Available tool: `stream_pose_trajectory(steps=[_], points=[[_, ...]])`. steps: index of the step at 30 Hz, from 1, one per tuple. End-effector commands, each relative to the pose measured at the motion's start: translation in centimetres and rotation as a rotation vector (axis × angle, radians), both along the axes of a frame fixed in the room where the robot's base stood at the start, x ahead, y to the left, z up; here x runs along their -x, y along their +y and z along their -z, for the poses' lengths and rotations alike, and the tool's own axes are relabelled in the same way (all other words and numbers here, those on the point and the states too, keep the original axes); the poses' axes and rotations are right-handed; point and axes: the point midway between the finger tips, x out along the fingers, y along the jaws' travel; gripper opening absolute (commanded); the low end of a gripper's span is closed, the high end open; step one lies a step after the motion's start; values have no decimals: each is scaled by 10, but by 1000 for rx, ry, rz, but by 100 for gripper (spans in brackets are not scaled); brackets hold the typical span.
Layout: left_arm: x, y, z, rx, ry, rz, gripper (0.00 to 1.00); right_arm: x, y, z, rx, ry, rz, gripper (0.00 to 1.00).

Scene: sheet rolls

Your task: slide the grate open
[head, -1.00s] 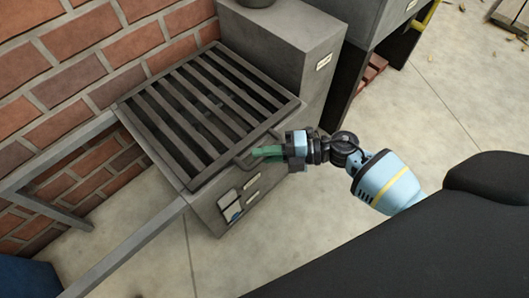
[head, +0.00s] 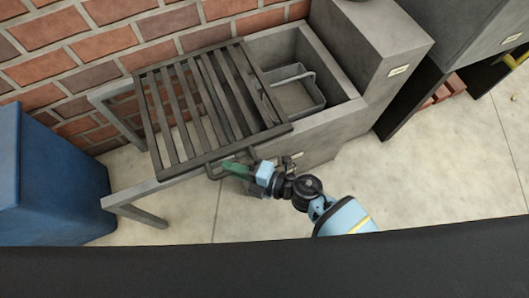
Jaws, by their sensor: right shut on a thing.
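The dark slatted grate (head: 205,108) lies displaced to the left, partly over the rail frame (head: 165,190) and partly over the grey box (head: 335,112). The box's right part is uncovered and shows a grey bin with a handle (head: 293,96) inside. My right gripper (head: 238,170) is shut on the grate's handle (head: 217,170) at the grate's front edge. Its greenish fingers cover part of the handle. My left gripper is not in view.
A brick wall (head: 120,45) stands behind the grate. A blue box (head: 55,175) stands at the left, beside the rail frame. A taller grey block (head: 385,50) adjoins the box at the right. The concrete floor in front is clear.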

Motion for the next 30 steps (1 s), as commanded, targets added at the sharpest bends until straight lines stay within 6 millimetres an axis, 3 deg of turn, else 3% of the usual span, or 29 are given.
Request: stream_pose_trajectory(steps=[3,9,24,25,30], points=[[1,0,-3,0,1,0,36,10,27,-2,-6,1,-6,0],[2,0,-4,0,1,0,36,19,51,-1,-5,1,-5,0],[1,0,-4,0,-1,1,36,22,59,-1,-4,-1,-5,0],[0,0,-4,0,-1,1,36,22,59,-1,-4,-1,-5,16],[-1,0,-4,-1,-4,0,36,21,59,-1,-3,-1,-4,36]])
